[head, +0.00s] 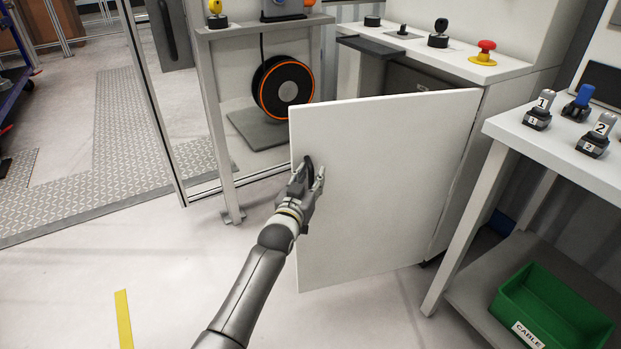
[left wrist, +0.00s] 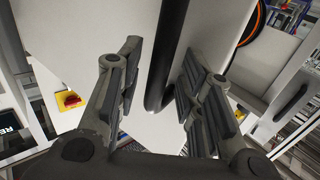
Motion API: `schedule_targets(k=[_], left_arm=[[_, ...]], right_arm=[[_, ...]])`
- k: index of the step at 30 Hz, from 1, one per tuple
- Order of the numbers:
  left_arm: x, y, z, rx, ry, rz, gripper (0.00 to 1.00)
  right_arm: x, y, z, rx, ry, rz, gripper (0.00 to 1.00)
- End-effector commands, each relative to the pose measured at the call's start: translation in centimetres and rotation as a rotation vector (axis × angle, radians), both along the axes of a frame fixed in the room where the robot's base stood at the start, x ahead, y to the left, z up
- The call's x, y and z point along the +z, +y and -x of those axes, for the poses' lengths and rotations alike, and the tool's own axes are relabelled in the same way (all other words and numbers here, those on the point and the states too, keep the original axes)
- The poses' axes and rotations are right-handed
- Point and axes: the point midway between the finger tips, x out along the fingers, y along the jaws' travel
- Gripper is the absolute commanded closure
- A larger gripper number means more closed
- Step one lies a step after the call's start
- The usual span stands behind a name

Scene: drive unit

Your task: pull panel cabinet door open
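The white panel cabinet door (head: 395,190) stands swung out from the cabinet (head: 465,75), hinged on its right side. Its dark upright handle (head: 308,165) is near the door's left edge. My left gripper (head: 309,182) is at this handle. In the left wrist view the black handle (left wrist: 166,60) runs between the two fingers of my left gripper (left wrist: 158,95). The fingers are spread, with a visible gap on each side of the handle. The lower part of the handle is partly hidden by the gripper in the head view. My right gripper is not in view.
A red emergency button (head: 485,50) and black knobs sit on the cabinet top. A white table (head: 500,125) with numbered devices stands close on the right, a green bin (head: 550,310) below it. A frame with an orange-rimmed reel (head: 284,87) stands behind the door. Floor at left is clear.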

Motion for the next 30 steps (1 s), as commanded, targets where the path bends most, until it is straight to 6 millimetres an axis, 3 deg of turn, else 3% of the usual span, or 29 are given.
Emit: schedule_targets(k=[14,30], left_arm=[[0.2,0.1,0.7,-0.002,-0.004,0.004,0.65],[-0.1,3.0,6.7,0.000,0.001,0.001,0.65]], right_arm=[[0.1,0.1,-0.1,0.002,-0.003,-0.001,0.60],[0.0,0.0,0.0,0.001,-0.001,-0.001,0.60]])
